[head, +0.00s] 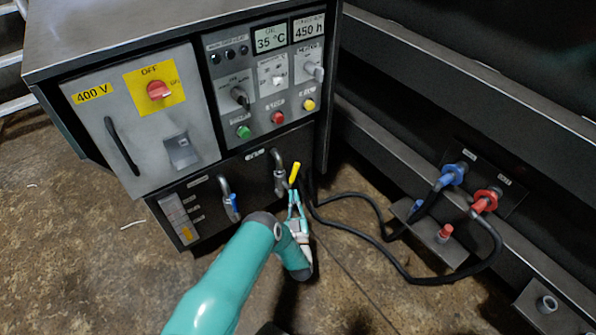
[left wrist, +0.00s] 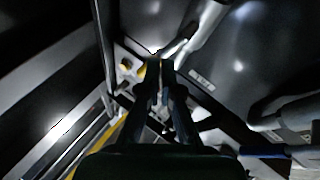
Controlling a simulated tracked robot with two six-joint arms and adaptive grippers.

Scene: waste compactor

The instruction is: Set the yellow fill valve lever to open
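The yellow fill valve lever (head: 294,173) is on a bent grey pipe (head: 279,172) at the lower right of the cabinet front. It slants upward and slightly right in the head view. My left gripper (head: 296,193) is at the lever's lower end, its fingertips just below and beside the yellow part. In the left wrist view the two dark fingers (left wrist: 160,65) run nearly together with a narrow gap. I cannot tell whether they grip or touch the lever; it is not clearly visible there. My right gripper is not in view.
A blue-handled valve (head: 232,206) is left of the yellow one. Switches and coloured buttons (head: 277,117) are above. Black hoses (head: 375,233) run on the right to blue (head: 453,174) and red (head: 485,200) couplings. The floor in front is mostly clear.

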